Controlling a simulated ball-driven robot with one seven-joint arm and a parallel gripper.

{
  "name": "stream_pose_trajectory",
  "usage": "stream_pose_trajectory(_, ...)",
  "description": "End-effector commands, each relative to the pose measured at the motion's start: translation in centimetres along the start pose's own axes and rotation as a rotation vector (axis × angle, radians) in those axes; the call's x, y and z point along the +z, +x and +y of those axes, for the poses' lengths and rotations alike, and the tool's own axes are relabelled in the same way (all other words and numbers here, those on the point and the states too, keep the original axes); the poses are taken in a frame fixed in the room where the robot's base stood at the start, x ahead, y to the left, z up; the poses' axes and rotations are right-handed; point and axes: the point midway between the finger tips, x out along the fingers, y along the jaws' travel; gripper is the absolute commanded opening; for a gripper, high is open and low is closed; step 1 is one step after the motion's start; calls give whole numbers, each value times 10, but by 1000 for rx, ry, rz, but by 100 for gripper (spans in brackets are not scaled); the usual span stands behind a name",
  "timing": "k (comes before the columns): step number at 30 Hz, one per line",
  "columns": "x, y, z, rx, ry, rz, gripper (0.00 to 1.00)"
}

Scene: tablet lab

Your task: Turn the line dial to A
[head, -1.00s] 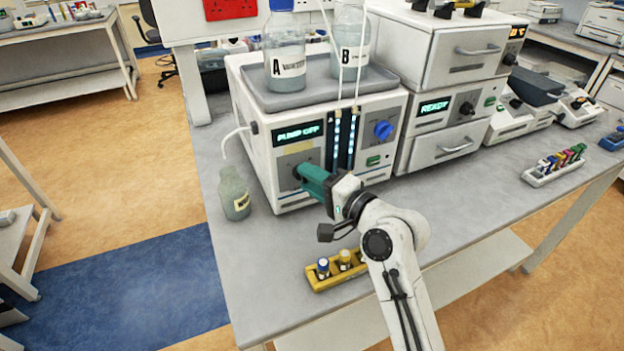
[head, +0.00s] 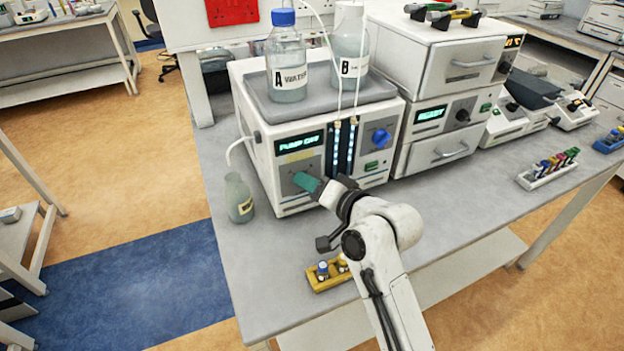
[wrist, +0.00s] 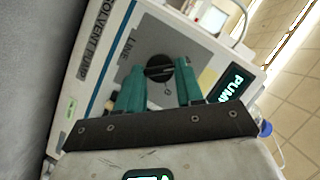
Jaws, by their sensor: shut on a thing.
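The line dial (wrist: 159,68) is a round black knob on the solvent pump's front, beside the word LINE in the wrist view. My gripper (wrist: 160,75) is shut on it, with one green finger on each side of the knob. In the head view my gripper (head: 304,181) reaches the lower left of the pump front (head: 291,205) and hides the dial. Which mark the dial points to cannot be read. The pump display (head: 299,142) reads PUMP OFF. Bottle A (head: 287,72), labelled water, and bottle B (head: 348,50) stand on top of the pump.
A small glass bottle (head: 238,197) stands left of the pump. A yellow vial rack (head: 325,283) lies near the bench's front edge, close to my arm. A blue knob (head: 381,138) sits right of the display. The bench front left is clear.

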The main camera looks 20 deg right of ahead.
Motion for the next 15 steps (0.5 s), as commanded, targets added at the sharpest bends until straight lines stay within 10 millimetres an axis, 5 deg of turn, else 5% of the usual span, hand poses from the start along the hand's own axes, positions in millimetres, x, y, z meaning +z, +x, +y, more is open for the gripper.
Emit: stream_pose_trajectory(15,1,0,0,49,-112,-1,6)
